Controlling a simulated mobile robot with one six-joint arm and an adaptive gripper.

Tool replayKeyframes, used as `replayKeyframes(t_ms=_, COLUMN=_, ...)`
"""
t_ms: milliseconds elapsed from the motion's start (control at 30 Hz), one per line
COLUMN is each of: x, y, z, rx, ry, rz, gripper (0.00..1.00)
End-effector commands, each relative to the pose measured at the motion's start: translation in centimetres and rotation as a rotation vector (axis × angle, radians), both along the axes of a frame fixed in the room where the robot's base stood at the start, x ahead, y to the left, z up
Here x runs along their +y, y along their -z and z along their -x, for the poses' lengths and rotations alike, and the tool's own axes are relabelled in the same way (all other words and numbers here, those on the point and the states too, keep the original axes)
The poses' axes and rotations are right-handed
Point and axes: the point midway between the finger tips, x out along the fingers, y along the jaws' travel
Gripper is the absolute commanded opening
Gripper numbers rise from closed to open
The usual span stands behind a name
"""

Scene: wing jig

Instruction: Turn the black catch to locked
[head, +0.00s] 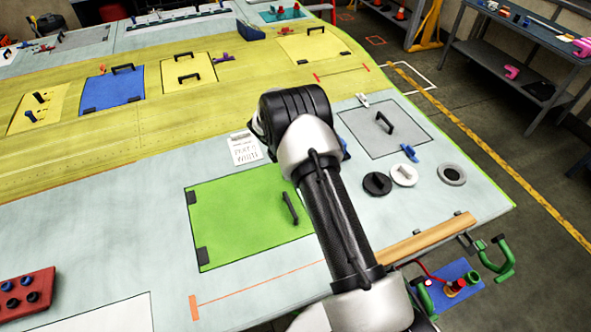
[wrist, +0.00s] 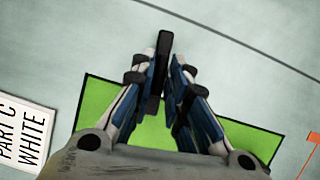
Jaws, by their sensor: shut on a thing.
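A green panel (head: 235,225) lies in the pale grey surface, with a black handle (head: 290,207) and black hinges at its left. Its edge also shows below my gripper in the wrist view (wrist: 96,98). In the wrist view, the black catch (wrist: 164,50) is a narrow upright bar reaching from between the fingers onto the grey surface beyond the panel edge. My gripper (wrist: 168,75) is shut on it, a finger on either side. In the head view my arm hides the fingertips and the catch.
A white card (head: 245,149) reading "PART C WHITE" lies left of my arm. A grey panel (head: 365,139) with a handle and several round discs (head: 377,184) lie to the right. A wooden strip (head: 428,238) and green clamps (head: 497,260) are at the near edge.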

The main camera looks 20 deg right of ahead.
Motion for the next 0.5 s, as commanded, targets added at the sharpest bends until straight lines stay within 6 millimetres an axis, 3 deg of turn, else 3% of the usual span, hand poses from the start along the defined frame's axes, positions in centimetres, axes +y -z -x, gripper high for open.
replayKeyframes(t_ms=433, x=-0.01, y=-0.02, z=-0.03, rx=-0.001, ry=0.012, rz=0.000, gripper=0.00)
replayKeyframes(t_ms=467, x=-0.01, y=-0.03, z=-0.04, rx=-0.001, ry=0.012, rz=0.000, gripper=0.15)
replayKeyframes(t_ms=500, x=-0.01, y=-0.02, z=-0.04, rx=-0.001, ry=0.012, rz=0.000, gripper=0.18)
